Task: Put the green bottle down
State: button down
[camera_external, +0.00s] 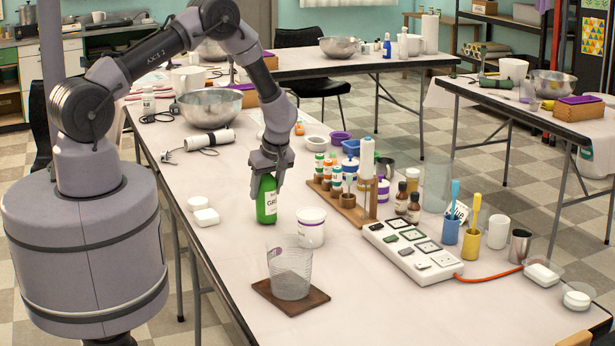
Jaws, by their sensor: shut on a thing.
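The green bottle (266,203) with a white label is upright at the left-middle of the near table (370,295). My gripper (268,174) comes down from above and is shut on the upper part of the bottle, hiding its top. The bottle's bottom is at or just above the tabletop; I cannot tell whether it touches.
A white tub (311,228) stands close to the bottle's right. A clear glass (290,272) sits on a brown board in front. White round containers (205,216) lie to the left. A bottle rack (343,203) and a power strip (412,250) are to the right.

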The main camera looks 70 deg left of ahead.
jog(key=shift+f, duration=0.3)
jog(key=c, duration=0.6)
grip_release()
